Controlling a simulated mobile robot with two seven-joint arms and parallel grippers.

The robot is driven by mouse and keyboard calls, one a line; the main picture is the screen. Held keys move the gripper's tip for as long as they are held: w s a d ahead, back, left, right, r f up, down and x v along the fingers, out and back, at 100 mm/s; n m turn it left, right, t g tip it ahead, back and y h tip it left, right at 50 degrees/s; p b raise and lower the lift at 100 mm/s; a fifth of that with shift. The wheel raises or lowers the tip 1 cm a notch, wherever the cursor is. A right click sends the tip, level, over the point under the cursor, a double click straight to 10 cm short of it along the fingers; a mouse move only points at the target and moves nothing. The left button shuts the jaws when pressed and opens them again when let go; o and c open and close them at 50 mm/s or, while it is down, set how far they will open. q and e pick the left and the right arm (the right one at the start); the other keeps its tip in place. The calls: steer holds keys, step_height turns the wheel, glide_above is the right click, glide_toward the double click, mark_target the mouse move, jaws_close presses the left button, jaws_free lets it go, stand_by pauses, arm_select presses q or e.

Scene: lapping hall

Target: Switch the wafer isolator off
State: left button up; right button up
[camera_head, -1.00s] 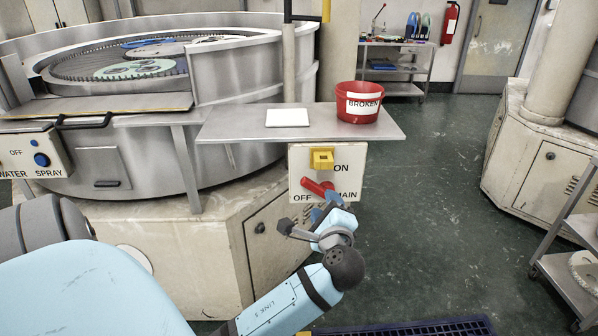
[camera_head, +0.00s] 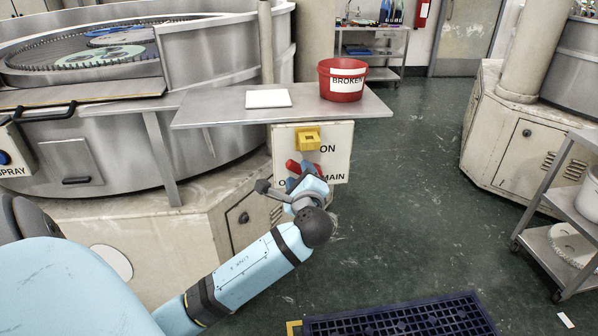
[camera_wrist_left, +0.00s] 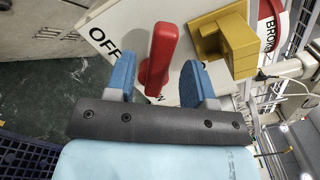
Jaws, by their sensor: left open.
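The isolator is a cream panel (camera_head: 340,165) under the front of a metal shelf, lettered OFF, ON and MAIN. Its red handle (camera_head: 292,167) sticks out below a yellow block (camera_head: 308,138). My left gripper (camera_head: 306,183) is at the handle and hides part of it and of the lettering. In the left wrist view the red handle (camera_wrist_left: 160,50) stands between the two blue fingers of my open left gripper (camera_wrist_left: 158,82), with gaps visible on both sides. The yellow block (camera_wrist_left: 225,40) is beside the right finger. I cannot tell the switch's setting. My right gripper is out of view.
The shelf (camera_head: 215,108) carries a white pad (camera_head: 268,98) and a red bucket (camera_head: 342,82) marked BROKEN. A large round lapping machine (camera_head: 215,60) stands at the left. A trolley (camera_head: 560,215) is at the right. A blue floor grid (camera_head: 400,318) lies in front. The floor between is open.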

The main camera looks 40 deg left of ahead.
mark_target(299, 173)
arm_select(q)
steer(key=shift+x, duration=1.55)
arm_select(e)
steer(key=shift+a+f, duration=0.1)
arm_select(q)
steer(key=shift+c, duration=0.2)
jaws_close()
steer(key=shift+s+f+n, duration=0.1)
steer(key=shift+f+n, duration=0.05)
steer(key=shift+n, duration=0.15)
steer(key=n, duration=0.1)
steer(key=f+n+b, duration=0.1)
steer(key=n, duration=0.2)
steer(key=shift+s+a+f, duration=0.3)
steer(key=shift+f, duration=0.05)
steer(key=shift+f+n+b, duration=0.3)
steer(key=shift+n+b, duration=0.1)
steer(key=shift+n, duration=0.3)
steer(key=shift+f+n+b, duration=0.25)
steer(key=shift+n+b, duration=0.15)
steer(key=shift+n, duration=0.3)
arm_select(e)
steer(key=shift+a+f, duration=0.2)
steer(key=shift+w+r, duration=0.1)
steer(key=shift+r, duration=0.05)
